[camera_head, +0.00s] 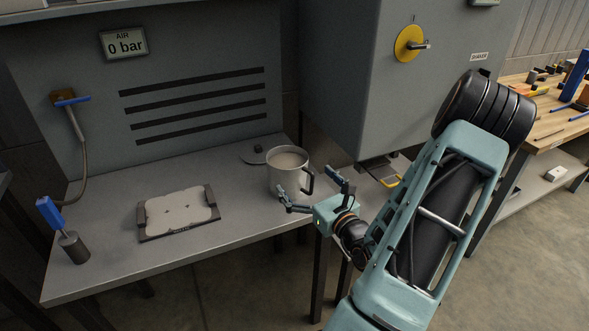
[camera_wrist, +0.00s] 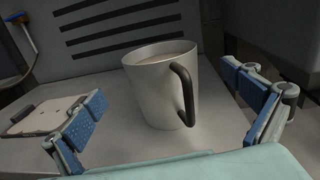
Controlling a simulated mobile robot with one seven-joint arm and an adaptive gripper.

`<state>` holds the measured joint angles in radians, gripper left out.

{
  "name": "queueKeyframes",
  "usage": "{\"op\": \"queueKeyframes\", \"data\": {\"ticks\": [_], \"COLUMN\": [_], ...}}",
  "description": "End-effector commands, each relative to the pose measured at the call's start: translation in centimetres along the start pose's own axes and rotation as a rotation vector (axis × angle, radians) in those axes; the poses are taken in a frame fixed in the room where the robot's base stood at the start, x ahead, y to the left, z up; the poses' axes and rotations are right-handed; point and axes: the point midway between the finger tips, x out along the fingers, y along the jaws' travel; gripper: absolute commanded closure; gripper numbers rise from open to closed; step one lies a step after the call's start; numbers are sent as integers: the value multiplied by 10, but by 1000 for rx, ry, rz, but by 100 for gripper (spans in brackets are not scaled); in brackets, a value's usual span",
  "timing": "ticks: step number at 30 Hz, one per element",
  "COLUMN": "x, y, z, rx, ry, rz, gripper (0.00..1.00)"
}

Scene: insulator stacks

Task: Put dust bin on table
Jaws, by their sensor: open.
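A light metal mug-like container with a dark handle, which looks like the dust bin (camera_head: 284,174), stands upright on the right part of the grey table (camera_head: 115,262). Its inside shows a pale surface. My gripper (camera_head: 306,182) is open at the table's right front edge, close in front of the bin. In the wrist view the bin (camera_wrist: 152,92) stands between and beyond the two blue-padded fingers, its handle facing right and toward me. Nothing is held. Whether a finger touches the bin cannot be told.
A pale plate in a dark holder (camera_head: 180,212) lies mid-table. A blue-handled tool in a metal cup (camera_head: 74,246) stands at the front left. A hose with a nozzle (camera_head: 75,125) hangs on the back panel. A grey cabinet (camera_head: 365,75) stands behind to the right.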

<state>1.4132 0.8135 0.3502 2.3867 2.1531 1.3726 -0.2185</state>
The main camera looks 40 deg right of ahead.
Motion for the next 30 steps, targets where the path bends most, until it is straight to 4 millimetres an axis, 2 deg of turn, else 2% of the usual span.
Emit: {"op": "queueKeyframes", "data": {"ticks": [3,9,26,29,30], "x": [-19,-34,-34,-31,-29], "y": [-1,0,0,7,15], "z": [0,0,0,8,14], "rx": [-1,-1,-1,-13,-24], "ry": [1,0,-1,-12,-22], "rz": [-3,-1,1,31,63], "gripper": [0,0,0,0,0]}}
